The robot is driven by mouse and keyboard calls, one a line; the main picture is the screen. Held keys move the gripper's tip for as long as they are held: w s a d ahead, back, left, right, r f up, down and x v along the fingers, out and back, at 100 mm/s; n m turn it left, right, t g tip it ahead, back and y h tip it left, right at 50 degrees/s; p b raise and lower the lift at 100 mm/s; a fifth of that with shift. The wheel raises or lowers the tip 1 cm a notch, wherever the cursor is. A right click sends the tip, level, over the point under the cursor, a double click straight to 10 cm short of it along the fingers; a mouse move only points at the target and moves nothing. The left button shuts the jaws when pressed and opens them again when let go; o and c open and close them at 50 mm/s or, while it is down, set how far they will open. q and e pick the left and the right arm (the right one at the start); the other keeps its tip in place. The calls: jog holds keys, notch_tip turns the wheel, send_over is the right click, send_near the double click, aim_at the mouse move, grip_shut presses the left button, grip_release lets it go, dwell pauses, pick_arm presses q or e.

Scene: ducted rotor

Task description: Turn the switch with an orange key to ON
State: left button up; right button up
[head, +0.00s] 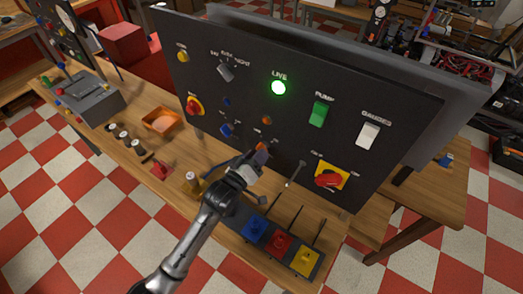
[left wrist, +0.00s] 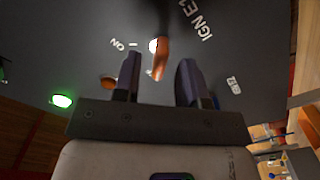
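The orange key (left wrist: 161,57) sticks out of a pale round switch on the dark panel in the left wrist view. An ON label (left wrist: 125,44) is left of it and a partly readable IGN label is to its upper right. My left gripper (left wrist: 158,76) is open, with one finger on each side of the key's outer end and a visible gap on both sides. In the head view the left gripper (head: 258,153) is close to the panel's lower middle and mostly hides the key. My right gripper is not in view.
The panel (head: 395,103) also carries a lit green LIVE lamp (head: 278,87), a green pump switch (head: 319,113), a white gauges switch (head: 368,134) and a red knob on yellow (head: 329,180). Blue, red and yellow levers (head: 281,242) stand on the bench below, right of my arm.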

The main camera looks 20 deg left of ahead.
pick_arm(q)
jog(key=shift+x, duration=1.4)
grip_shut()
